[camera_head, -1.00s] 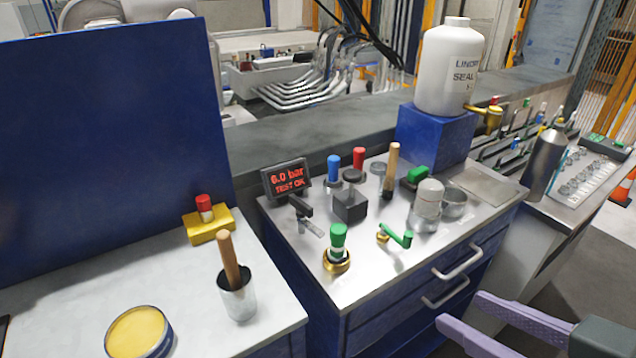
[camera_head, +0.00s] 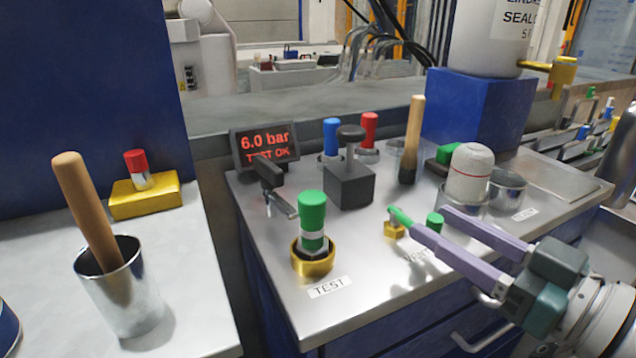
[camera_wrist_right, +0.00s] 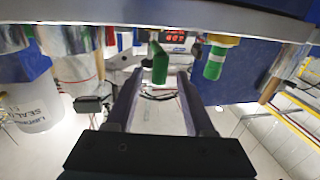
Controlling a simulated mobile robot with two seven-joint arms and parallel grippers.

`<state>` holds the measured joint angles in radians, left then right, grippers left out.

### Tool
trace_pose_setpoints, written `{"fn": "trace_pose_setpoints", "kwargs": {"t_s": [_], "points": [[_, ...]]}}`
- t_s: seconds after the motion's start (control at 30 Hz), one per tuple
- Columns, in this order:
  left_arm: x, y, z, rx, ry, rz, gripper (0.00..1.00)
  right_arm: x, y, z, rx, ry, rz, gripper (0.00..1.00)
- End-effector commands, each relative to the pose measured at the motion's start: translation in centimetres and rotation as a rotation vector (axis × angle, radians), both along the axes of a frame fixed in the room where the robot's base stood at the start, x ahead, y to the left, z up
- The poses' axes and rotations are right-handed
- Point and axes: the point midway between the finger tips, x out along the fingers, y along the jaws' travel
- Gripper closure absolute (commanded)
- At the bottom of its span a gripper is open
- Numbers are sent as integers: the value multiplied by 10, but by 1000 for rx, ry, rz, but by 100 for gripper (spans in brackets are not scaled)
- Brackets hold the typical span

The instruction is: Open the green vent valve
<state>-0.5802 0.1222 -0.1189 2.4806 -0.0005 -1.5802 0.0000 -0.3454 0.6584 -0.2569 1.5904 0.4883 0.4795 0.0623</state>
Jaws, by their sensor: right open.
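The green vent valve (camera_head: 401,215) is a brass fitting with a green lever, on the steel bench top behind a partly covered "VENT" label. The lever's upturned green end (camera_head: 435,221) shows between the two purple fingers of my right gripper (camera_head: 428,220). The near finger crosses in front of part of the lever. In the right wrist view, the green lever end (camera_wrist_right: 160,66) sits between the open finger tips, nearer the left one, with a gap on the right. I cannot tell whether a finger touches it. My left gripper is out of view.
A green-capped TEST fitting (camera_head: 313,228) stands left of the valve. A black block with a knob (camera_head: 349,185), a display reading "6.0 bar TEST OK" (camera_head: 265,146), a wooden-handled brush (camera_head: 414,130) and a white-domed cylinder (camera_head: 469,174) stand around it. The front bench top is clear.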

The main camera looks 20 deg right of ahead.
Motion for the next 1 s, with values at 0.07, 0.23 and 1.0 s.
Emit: {"fn": "trace_pose_setpoints", "kwargs": {"t_s": [0.07,0.23,1.0], "points": [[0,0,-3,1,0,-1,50,15,4,-1,1,-4,-1,47],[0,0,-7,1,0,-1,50,38,11,-1,-1,-1,0,47],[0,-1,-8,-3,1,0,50,48,14,-1,-1,2,0,84]]}}
